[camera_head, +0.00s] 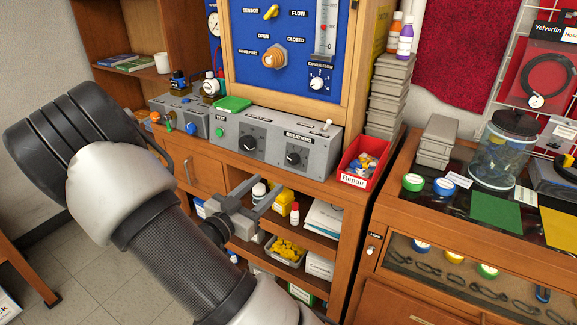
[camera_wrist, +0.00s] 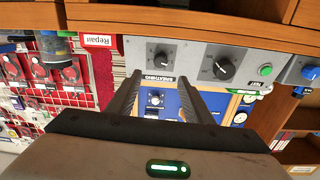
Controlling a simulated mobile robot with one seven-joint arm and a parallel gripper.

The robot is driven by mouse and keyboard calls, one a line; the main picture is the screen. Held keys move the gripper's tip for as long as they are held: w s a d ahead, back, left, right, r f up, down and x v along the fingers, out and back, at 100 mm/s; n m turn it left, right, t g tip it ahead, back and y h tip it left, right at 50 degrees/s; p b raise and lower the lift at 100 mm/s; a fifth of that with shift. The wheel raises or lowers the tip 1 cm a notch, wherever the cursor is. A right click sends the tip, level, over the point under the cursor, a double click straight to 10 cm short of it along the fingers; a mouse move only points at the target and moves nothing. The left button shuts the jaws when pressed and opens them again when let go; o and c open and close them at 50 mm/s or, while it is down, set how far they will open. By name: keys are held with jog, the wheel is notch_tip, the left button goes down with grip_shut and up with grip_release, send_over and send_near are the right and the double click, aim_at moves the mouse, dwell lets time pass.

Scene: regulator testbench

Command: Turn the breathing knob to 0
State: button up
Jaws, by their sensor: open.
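The breathing knob (camera_head: 296,156) is a black round knob on the right part of the grey panel (camera_head: 262,150), under the label "BREATHING". It also shows in the wrist view (camera_wrist: 162,58), where the panel appears upside down. I cannot read its setting. My gripper (camera_head: 268,184) is open and empty, below and in front of the panel. In the wrist view the two fingers (camera_wrist: 160,78) reach toward the panel, with the label between the tips and the knob just beyond. The fingers look apart from the knob.
A second black knob (camera_head: 248,143) and a green button (camera_head: 220,132) are left of it on the panel. A toggle switch (camera_head: 327,124) stands on the panel top. A red "Repair" bin (camera_head: 356,166) is close on the right. Open shelves (camera_head: 310,243) lie below.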

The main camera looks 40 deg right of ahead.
aim_at(292, 162)
jog(key=b+x, duration=0.1)
jog(key=x, duration=1.2)
jog(key=c, duration=1.1)
jog(key=shift+o, duration=0.2)
jog(key=shift+s+r+n, duration=0.1)
jog(key=shift+n, duration=0.4)
jog(key=n+t+p, duration=0.1)
jog(key=n+p, duration=0.2)
jog(key=n, duration=0.2)
jog(key=shift+s+r+y, duration=0.1)
jog(key=shift+y, duration=0.3)
jog(key=shift+s+n+t+y+p, duration=0.1)
jog(key=shift+n+t+y+p, duration=0.15)
jog(key=shift+n+p, duration=0.75)
jog(key=shift+n+t+y+p, duration=0.2)
jog(key=shift+n+t+y, duration=0.05)
jog(key=shift+n, duration=1.55)
